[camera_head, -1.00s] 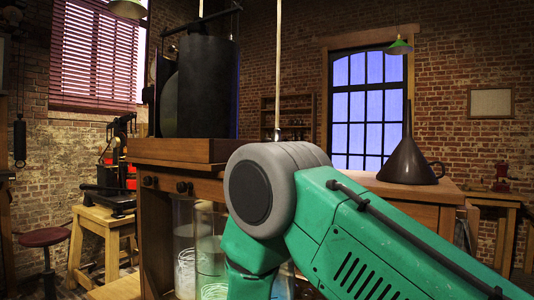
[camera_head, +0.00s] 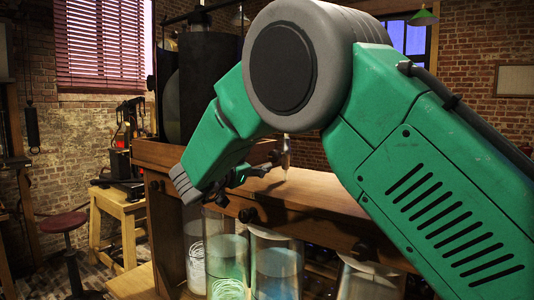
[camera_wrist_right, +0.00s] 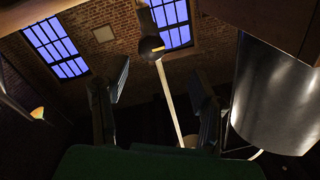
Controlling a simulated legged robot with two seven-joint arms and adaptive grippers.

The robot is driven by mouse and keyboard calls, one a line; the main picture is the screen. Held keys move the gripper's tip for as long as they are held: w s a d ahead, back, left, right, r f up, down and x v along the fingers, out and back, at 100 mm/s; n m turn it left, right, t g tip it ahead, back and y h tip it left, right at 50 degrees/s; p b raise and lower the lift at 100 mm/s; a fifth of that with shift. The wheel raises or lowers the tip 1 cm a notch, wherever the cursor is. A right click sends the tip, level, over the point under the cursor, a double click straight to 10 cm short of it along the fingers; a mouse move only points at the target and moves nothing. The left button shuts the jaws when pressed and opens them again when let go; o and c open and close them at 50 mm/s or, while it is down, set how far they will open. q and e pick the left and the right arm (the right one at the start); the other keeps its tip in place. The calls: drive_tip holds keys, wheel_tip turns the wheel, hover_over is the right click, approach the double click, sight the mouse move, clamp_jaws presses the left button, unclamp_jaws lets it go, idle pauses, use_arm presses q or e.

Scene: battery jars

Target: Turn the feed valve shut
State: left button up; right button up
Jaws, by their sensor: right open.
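I cannot make out for certain which part is the feed valve. A pale thin rod with a metal end fitting (camera_head: 285,160) hangs over the wooden bench; a pale rod also crosses between my fingers in the right wrist view (camera_wrist_right: 172,100). My right gripper (camera_head: 250,174) is low over the bench's left part, partly hidden by my green arm. Its dark fingers stand apart with nothing visibly held between them in the right wrist view (camera_wrist_right: 160,88). Dark round knobs (camera_head: 248,214) show on the bench front. My left gripper is out of view.
Glass jars (camera_head: 227,262) stand below the bench top (camera_head: 310,195). A tall black cylinder (camera_head: 205,65) stands behind my wrist. In the right wrist view a dark funnel (camera_wrist_right: 148,38) shows beyond, and a large curved surface (camera_wrist_right: 272,95) is close at right.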

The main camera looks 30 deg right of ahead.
sight(273, 156)
drive_tip(key=x, duration=0.3)
drive_tip(key=s+p+x, duration=0.1)
drive_tip(key=x, duration=0.2)
drive_tip(key=f+x, duration=0.1)
drive_tip(key=x, duration=0.2)
drive_tip(key=shift+s+d, duration=0.1)
drive_tip(key=shift+d, duration=0.6)
drive_tip(key=shift+r, duration=0.15)
drive_tip(key=shift+a, duration=0.35)
drive_tip(key=shift+a+r, duration=0.15)
drive_tip(key=shift+a, duration=0.85)
drive_tip(key=c, duration=0.6)
drive_tip(key=shift+r, duration=0.15)
drive_tip(key=c, duration=0.6)
drive_tip(key=shift+o, duration=0.4)
drive_tip(key=shift+s+d+r, duration=0.1)
drive_tip(key=shift+s+d, duration=0.05)
drive_tip(key=shift+d, duration=0.35)
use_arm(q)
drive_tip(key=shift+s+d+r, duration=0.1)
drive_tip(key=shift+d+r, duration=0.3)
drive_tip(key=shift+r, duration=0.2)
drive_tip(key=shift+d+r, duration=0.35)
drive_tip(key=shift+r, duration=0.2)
use_arm(e)
drive_tip(key=shift+d, duration=0.2)
drive_tip(key=shift+c, duration=0.4)
